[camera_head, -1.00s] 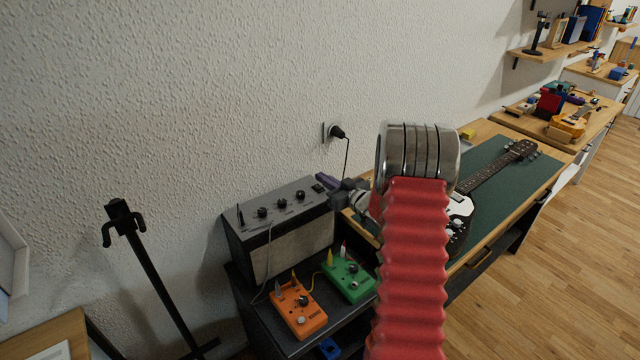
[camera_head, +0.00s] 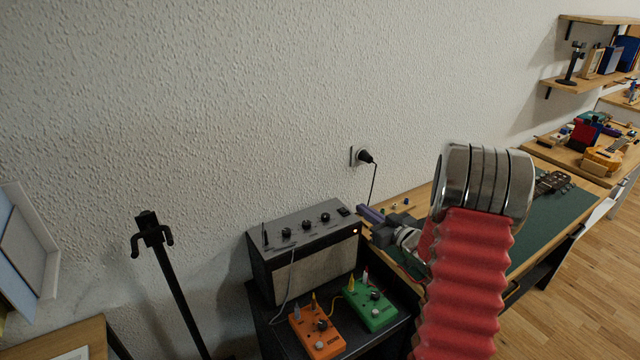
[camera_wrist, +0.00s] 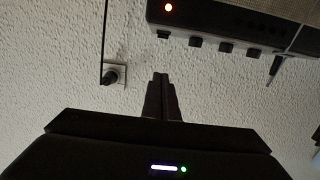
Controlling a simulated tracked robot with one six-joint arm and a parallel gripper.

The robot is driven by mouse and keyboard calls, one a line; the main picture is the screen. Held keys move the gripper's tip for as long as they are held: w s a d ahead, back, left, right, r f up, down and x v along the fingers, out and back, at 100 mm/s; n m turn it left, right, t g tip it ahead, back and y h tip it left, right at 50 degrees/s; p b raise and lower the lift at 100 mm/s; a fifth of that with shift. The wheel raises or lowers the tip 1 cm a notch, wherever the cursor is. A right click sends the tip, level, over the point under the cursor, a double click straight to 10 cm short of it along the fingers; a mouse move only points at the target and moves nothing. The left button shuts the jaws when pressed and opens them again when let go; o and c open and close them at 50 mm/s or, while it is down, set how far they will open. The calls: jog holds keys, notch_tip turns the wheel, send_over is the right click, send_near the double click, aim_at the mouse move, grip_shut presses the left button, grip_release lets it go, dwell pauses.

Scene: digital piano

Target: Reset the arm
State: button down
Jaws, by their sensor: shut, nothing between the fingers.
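My arm, with a red ribbed sleeve and a silver ringed joint, rises in front of the bench in the head view. My gripper (camera_head: 372,217) points left from behind it, beside the right top corner of the amplifier (camera_head: 305,262). In the wrist view my gripper (camera_wrist: 161,78) shows as two dark fingers pressed together, with nothing between them. The amplifier also shows upside down at the top of the wrist view (camera_wrist: 225,22), with its lamp lit. I cannot tell whether the gripper touches the amplifier.
A wall socket with a plug (camera_head: 362,156) is above the gripper. An orange pedal (camera_head: 317,332) and a green pedal (camera_head: 371,305) lie before the amplifier. A black stand (camera_head: 170,270) is at left. A green mat (camera_head: 545,222) lies on the bench at right.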

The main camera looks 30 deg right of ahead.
jog(key=s+d+f+m+g+h, duration=0.1)
jog(key=s+d+f+g+h, duration=0.25)
jog(key=f, duration=0.45)
jog(key=s+m+g+h, duration=0.2)
jog(key=s+m+g, duration=0.1)
jog(key=s+g, duration=0.55)
jog(key=s+a+r+n+y, duration=0.1)
jog(key=s+a+r, duration=0.5)
jog(key=a, duration=0.6)
jog(key=s+a+r+n+y, duration=0.1)
jog(key=s+a+r, duration=0.5)
jog(key=a, duration=0.6)
jog(key=s+a+r+n+t+y, duration=0.1)
jog(key=s+a+r+y, duration=0.1)
jog(key=s+a+r, duration=0.4)
jog(key=a+r, duration=0.4)
jog(key=a, duration=0.3)
jog(key=shift+s, duration=0.4)
jog(key=c, duration=2.5)
grip_release()
